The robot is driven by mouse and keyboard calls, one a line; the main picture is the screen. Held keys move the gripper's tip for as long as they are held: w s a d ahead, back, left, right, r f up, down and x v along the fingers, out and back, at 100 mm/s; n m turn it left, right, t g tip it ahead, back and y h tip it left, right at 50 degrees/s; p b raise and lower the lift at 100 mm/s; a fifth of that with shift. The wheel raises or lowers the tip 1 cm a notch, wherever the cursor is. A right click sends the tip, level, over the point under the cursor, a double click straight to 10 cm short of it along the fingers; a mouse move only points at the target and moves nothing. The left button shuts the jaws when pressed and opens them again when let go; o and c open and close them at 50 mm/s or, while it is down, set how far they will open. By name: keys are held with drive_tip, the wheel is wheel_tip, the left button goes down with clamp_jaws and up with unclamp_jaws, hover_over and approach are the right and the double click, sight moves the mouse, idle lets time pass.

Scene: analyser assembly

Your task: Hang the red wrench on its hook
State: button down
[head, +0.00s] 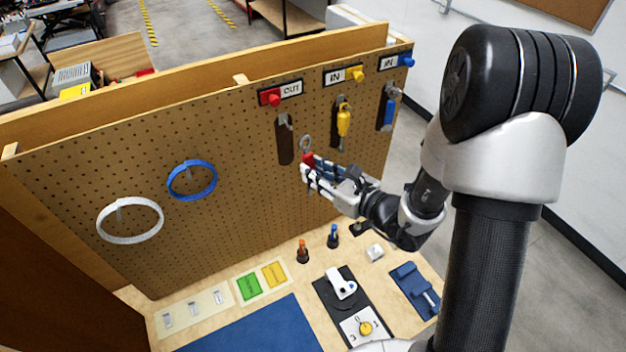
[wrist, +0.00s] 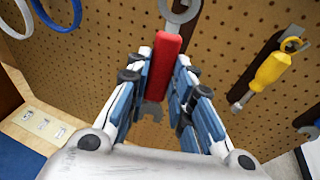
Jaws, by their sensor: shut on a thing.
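My gripper (head: 312,172) is shut on the red wrench (head: 308,158), close in front of the pegboard. In the wrist view the wrench's red handle (wrist: 163,62) stands upright between the fingers, with its ring end at the top and its open jaw end below. The hook (head: 284,119) sits under the red "OUT" label, on a dark wrench-shaped backing (head: 285,145) to the left of the wrench. In the head view the wrench's ring is to the right of that hook and a little lower. The wrench's lower end is hidden by the gripper in the head view.
White (head: 130,221) and blue (head: 192,180) rings hang on the left of the pegboard. The bench below holds an orange-topped peg (head: 302,252), a blue-topped peg (head: 333,237) and other small items.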

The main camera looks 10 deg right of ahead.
drive_tip(key=w+a+f, duration=0.1)
drive_tip(key=w+a, duration=0.2)
drive_tip(key=w, duration=0.5)
drive_tip(key=shift+w+a+f+b, duration=0.25)
drive_tip(key=shift+a+f+b, duration=0.05)
drive_tip(key=shift+f, duration=0.1)
idle(0.5)
idle(0.4)
idle(0.3)
drive_tip(key=c, duration=1.3)
unclamp_jaws()
